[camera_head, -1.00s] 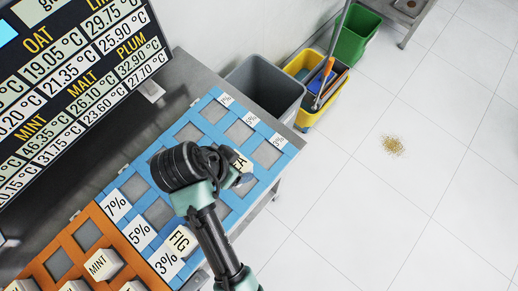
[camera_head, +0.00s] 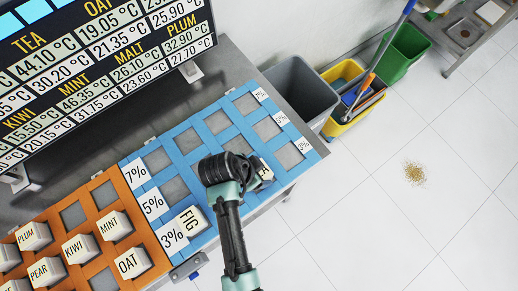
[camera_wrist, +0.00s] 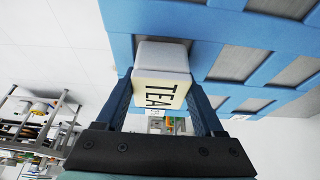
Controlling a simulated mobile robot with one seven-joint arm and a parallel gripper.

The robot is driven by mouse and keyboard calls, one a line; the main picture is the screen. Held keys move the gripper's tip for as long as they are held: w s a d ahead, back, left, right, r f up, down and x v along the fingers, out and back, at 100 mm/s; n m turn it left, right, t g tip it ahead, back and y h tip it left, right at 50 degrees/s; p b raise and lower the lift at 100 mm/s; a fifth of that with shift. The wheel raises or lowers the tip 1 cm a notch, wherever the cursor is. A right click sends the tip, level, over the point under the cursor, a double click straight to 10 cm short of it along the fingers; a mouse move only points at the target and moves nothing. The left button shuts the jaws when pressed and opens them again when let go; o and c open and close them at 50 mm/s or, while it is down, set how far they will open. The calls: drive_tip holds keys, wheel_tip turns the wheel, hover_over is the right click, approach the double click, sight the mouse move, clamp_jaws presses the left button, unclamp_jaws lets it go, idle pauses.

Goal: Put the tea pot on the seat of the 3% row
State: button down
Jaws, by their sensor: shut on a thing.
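The tea pot (camera_wrist: 162,60) is a pale block with a cream TEA label. My gripper (camera_wrist: 160,88) is shut on it, one finger on each side. In the head view the tea pot (camera_head: 265,172) shows partly behind my gripper (camera_head: 250,175), over the 3% row of the blue rack (camera_head: 312,158). In that row, the fig pot (camera_head: 188,223) is at the left end and a bare grey seat (camera_head: 289,155) at the right end, beside the tea pot. My arm hides the row's middle. I cannot tell whether the tea pot touches its seat.
The orange rack (camera_head: 155,245) with several pots, including oat (camera_head: 131,263) and mint (camera_head: 115,226), adjoins at left. The display board (camera_head: 110,75) stands behind. Grey (camera_head: 300,90), yellow (camera_head: 345,75) and green (camera_head: 407,50) bins stand past the table's right end.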

drive_tip(key=shift+f, duration=0.15)
unclamp_jaws()
